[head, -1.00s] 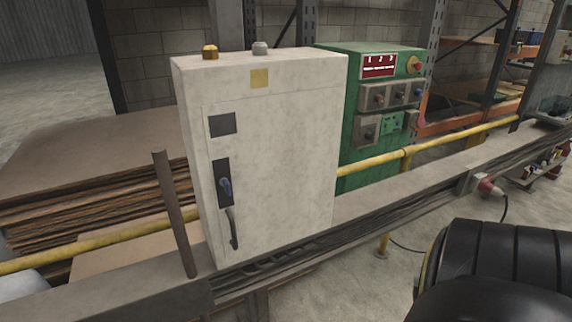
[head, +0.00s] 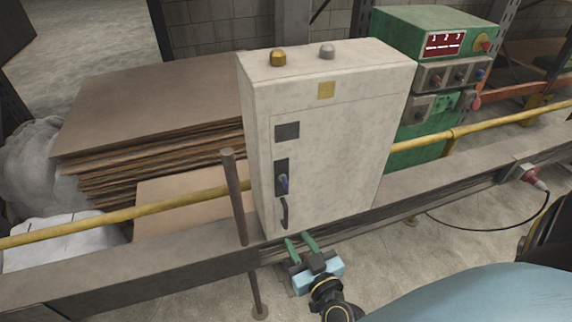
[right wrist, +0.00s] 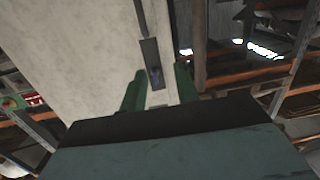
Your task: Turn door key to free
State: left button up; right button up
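The door key (head: 283,184) is a small blue piece in a dark lock plate on the front of a white cabinet (head: 340,140). A dark curved handle (head: 284,214) sits just below it. My right gripper (head: 299,241) is below the handle in the head view, its two green fingers apart and pointing up toward the cabinet, with nothing between them. In the right wrist view the fingers stand apart (right wrist: 160,88), with the dark plate and a small bluish key (right wrist: 155,76) showing beyond and between them. My left gripper is not in view.
A brown upright post (head: 235,195) stands just left of the cabinet. A grey beam (head: 130,275) and a yellow rail (head: 130,215) run across. A green control box (head: 432,40) stands to the right, and stacked boards (head: 150,120) lie behind at left.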

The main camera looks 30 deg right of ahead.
jog(key=m+h+p, duration=0.1)
jog(key=m+h, duration=0.1)
send_near(287, 185)
jog(key=shift+t, duration=0.3)
jog(key=x, duration=1.1)
jog(key=shift+w+f, duration=0.1)
jog(key=shift+f, duration=0.15)
jog(key=shift+c, duration=0.3)
grip_shut()
